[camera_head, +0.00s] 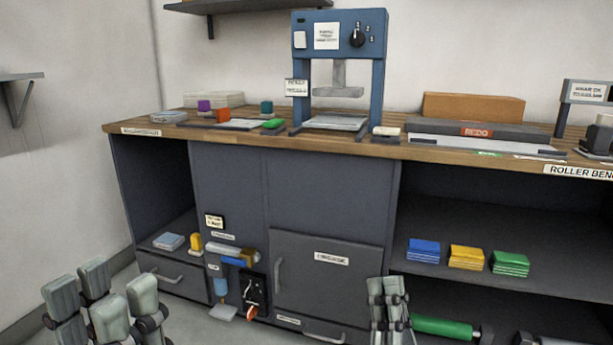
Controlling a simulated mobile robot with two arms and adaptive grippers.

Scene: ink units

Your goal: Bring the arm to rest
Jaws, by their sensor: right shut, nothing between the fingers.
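My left gripper (104,298) is at the lower left of the head view, pointing up, with its grey fingers spread apart. Nothing shows between them. My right gripper (389,290) is at the bottom, right of the middle, upright, with its fingers close together and nothing held. It stands in front of the bench's lower cabinet. Both arms below the grippers are cut off by the frame's lower edge.
A wooden-topped bench (285,137) spans the view, with a blue press (378,85) on it. Blue (424,252), yellow (466,258) and green (510,263) stacks sit on its open shelf. A green roller (443,327) lies low, just right of my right gripper.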

